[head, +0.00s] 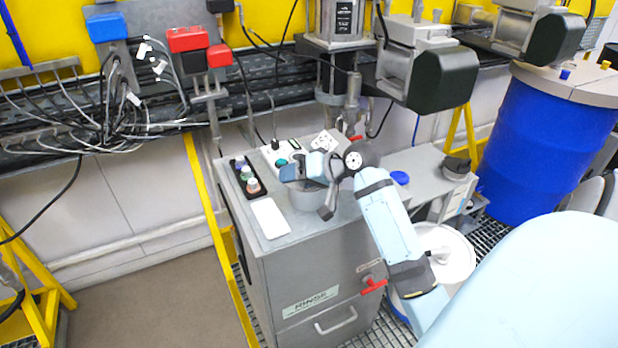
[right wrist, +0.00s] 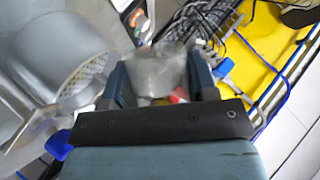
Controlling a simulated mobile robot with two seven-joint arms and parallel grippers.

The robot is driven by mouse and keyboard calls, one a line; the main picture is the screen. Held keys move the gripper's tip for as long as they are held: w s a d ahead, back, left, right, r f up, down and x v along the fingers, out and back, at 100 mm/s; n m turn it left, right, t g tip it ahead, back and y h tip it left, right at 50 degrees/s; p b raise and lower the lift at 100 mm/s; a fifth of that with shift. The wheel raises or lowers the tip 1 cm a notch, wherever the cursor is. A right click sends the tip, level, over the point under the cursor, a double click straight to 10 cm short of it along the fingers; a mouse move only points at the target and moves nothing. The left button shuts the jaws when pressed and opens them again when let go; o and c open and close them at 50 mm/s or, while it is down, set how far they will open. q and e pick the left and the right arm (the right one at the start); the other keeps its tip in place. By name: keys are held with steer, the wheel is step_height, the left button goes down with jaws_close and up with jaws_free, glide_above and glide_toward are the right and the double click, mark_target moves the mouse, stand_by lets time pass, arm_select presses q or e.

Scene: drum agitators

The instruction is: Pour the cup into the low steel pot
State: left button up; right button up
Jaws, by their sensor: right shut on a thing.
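The pot stands on the machine top, partly covered by my gripper and wrist. My left gripper is not in view.
A black tray (head: 240,175) with small bottles and a white pad (head: 270,217) lie left of the pot. A white control box (head: 285,152) is behind it. A blue cap (head: 400,178) lies to the right. A steel agitator shaft (head: 352,95) hangs behind. A blue drum (head: 540,130) stands far right.

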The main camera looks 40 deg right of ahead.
steer(key=shift+s+a+r+n+h+p, duration=0.2)
steer(key=shift+a+r+n+h+p, duration=0.05)
steer(key=shift+r+n+h+p, duration=0.3)
steer(key=shift+s+a+f+n+t+h, duration=0.3)
steer(key=shift+a+f+n+t+h, duration=0.1)
steer(key=shift+a+f+n+h, duration=0.4)
steer(key=shift+n+t+h, duration=0.5)
steer(key=shift+n+h, duration=0.15)
steer(key=f+b, duration=0.1)
steer(key=a+f+b, duration=0.1)
steer(key=f+b, duration=0.1)
steer(key=f, duration=0.1)
steer(key=shift+s+a, duration=0.25)
steer(key=shift+s, duration=0.05)
steer(key=shift+s+a+f+n+h+b, duration=0.15)
steer(key=shift+a+f+n+h+b, duration=0.15)
steer(key=shift+f+h+b, duration=0.15)
steer(key=shift+a+f+t, duration=0.15)
steer(key=shift+f+t, duration=0.05)
steer(key=shift+t, duration=0.1)
steer(key=shift+s, duration=0.1)
